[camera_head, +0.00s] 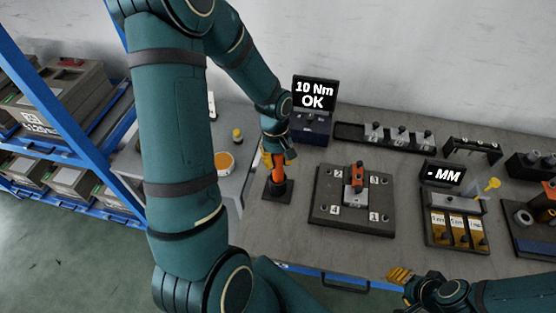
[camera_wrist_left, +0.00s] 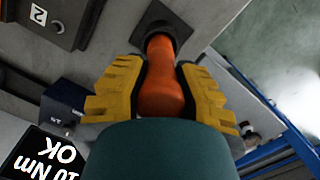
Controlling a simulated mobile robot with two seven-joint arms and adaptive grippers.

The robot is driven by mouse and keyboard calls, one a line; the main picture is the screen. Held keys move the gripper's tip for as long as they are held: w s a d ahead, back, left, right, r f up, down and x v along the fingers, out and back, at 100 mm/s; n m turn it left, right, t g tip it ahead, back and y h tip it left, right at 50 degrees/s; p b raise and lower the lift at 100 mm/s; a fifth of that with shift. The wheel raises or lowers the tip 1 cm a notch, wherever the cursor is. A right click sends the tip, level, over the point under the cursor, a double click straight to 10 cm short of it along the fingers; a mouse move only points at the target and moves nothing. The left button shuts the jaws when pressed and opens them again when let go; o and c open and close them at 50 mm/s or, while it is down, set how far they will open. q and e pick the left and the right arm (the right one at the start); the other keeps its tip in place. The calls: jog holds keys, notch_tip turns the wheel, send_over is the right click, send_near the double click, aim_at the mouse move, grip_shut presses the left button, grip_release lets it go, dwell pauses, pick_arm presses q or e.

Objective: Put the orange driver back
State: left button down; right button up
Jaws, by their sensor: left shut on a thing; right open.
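The orange driver (camera_head: 275,168) stands upright at its dark square stand (camera_head: 278,192) on the bench, left of the numbered plate. My left gripper (camera_head: 278,156) is shut on the driver's upper part. In the left wrist view the orange driver (camera_wrist_left: 160,85) lies between the yellow fingers, with its lower end at the dark stand (camera_wrist_left: 160,22). I cannot tell whether it is fully seated. My right gripper (camera_head: 400,275) is open and empty near the bench's front edge at lower right.
The numbered plate (camera_head: 330,208) with a clamp fixture (camera_head: 355,185) is right of the stand. A display reading "10 Nm OK" (camera_head: 314,95) stands behind. A gauge box (camera_head: 455,220) and a rack (camera_head: 385,137) are further right. An orange-topped pot (camera_head: 224,162) is to the left.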

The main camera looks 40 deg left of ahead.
pick_arm(q)
jog(key=shift+f, duration=0.2)
jog(key=shift+f, duration=0.15)
jog(key=c, duration=0.9)
grip_release()
jog(key=shift+o, duration=0.2)
jog(key=shift+r, duration=0.4)
jog(key=r, duration=0.7)
jog(key=a+r+p, duration=0.1)
jog(key=r, duration=0.3)
jog(key=shift+w+a+r, duration=0.1)
jog(key=shift+w+r, duration=0.1)
jog(key=shift+r, duration=0.1)
